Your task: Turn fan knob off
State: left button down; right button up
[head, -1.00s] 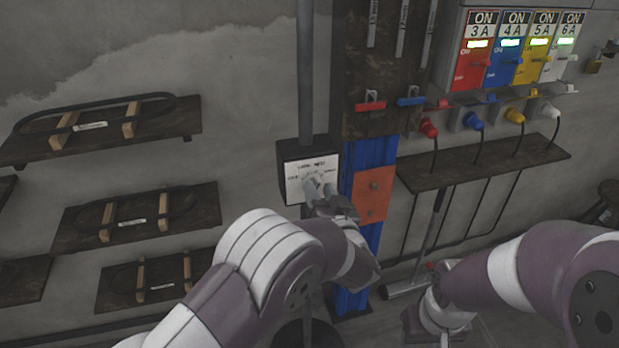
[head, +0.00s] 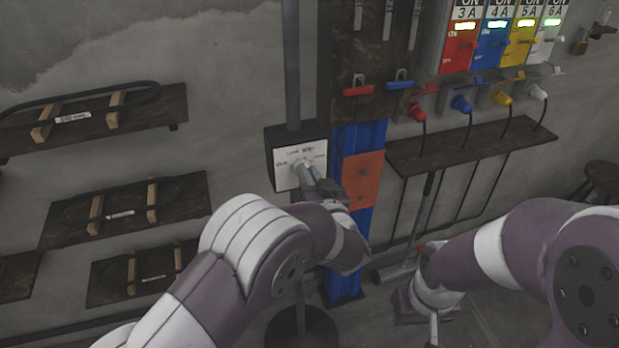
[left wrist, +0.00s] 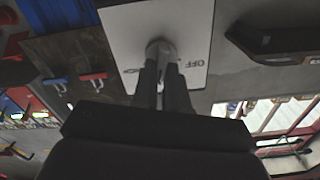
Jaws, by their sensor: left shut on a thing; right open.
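The fan control box (head: 298,157) is a dark box with a white labelled face, mounted under a vertical pipe. Its white face also shows in the left wrist view (left wrist: 197,38), with the letters OFF near one edge. The fan knob (left wrist: 160,47) is a small grey knob at the middle of the face. My left gripper (head: 310,172) is at the face and shut on the knob; its fingers (left wrist: 162,80) hide part of it. My right gripper (head: 434,330) is low at the bottom of the head view, open and away from the box.
A blue post (head: 349,222) with an orange plate (head: 362,180) stands just right of the box. Breaker boxes (head: 500,40) and coloured plugs are at upper right, above a brown shelf (head: 470,148). Wall racks (head: 125,208) are at left. A round dark base (head: 302,328) stands below.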

pick_arm(q)
jog(key=n+b, duration=1)
jog(key=n, duration=0.1)
jog(key=a+n+b, duration=0.1)
jog(key=n+b, duration=0.3)
jog(key=n, duration=0.2)
jog(key=shift+s+f+b, duration=0.15)
jog(key=shift+f+b, duration=0.15)
jog(key=shift+b, duration=0.1)
jog(key=shift+r, duration=0.1)
jog(key=c, duration=1.1)
grip_release()
jog(key=shift+c, duration=0.2)
jog(key=shift+d, duration=0.1)
